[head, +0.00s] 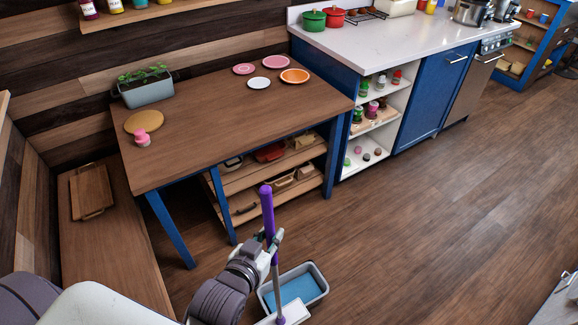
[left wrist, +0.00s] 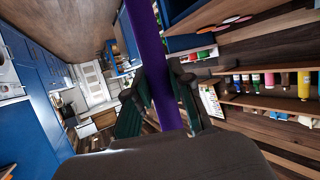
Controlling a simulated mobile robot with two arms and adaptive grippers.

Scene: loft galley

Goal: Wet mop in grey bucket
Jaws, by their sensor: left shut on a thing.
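The mop's purple handle (head: 267,212) stands nearly upright at the lower middle of the head view. Its grey shaft runs down to a white mop head (head: 294,314) at the bottom edge, partly cut off. My left gripper (head: 270,241) is shut around the handle, which also shows between the dark fingers in the left wrist view (left wrist: 166,70). The grey bucket (head: 321,272) stands on the floor, with blue water inside. The mop head overlaps the bucket's near side in the picture; I cannot tell whether they touch.
A wooden table (head: 210,110) with blue legs stands behind the mop, holding a planter (head: 147,92) and several plates. A bench (head: 110,240) is at left. A blue counter (head: 430,97) runs along the back right. The floor (head: 430,220) at right is clear.

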